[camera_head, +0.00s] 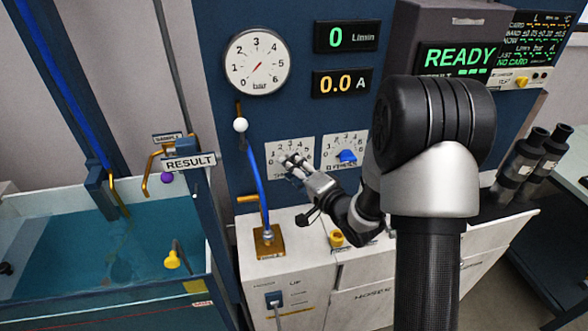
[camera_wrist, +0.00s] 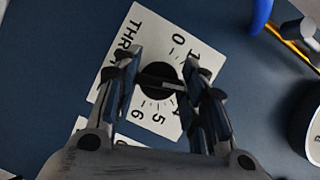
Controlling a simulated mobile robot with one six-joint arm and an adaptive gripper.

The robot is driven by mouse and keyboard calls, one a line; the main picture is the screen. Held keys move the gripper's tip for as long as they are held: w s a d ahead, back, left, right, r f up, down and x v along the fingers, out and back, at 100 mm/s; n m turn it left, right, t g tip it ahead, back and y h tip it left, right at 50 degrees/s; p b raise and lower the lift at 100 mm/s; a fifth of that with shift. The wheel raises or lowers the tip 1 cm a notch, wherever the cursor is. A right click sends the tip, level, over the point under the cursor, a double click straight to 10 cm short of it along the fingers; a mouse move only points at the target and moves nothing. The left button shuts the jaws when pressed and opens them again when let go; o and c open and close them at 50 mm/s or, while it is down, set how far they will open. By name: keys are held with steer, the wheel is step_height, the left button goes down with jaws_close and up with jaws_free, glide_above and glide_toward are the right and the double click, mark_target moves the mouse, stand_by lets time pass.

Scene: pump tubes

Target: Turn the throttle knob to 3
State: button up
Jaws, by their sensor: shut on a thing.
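The throttle knob (camera_wrist: 157,80) is black and sits on a white dial plate marked 0 to 6. It shows between my fingers in the wrist view, with a pale bar running roughly crosswise. The 2 and 3 are hidden behind the right finger there, so I cannot tell the exact setting. My gripper (camera_wrist: 164,72) is shut on the knob, one finger at each side. In the head view my gripper (camera_head: 293,166) reaches the throttle plate (camera_head: 273,151) and covers the knob.
A second dial with a blue knob (camera_head: 347,156) is just right. Displays read 0 L/min (camera_head: 347,36), 0.0 A (camera_head: 343,83) and READY (camera_head: 459,57). A water tank (camera_head: 70,250) is left.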

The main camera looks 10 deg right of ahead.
steer(key=shift+m+t+y, duration=0.4)
steer(key=shift+m+t, duration=0.1)
steer(key=shift+m, duration=0.8)
steer(key=shift+r, duration=0.1)
steer(key=o, duration=1.1)
steer(key=v, duration=1.2)
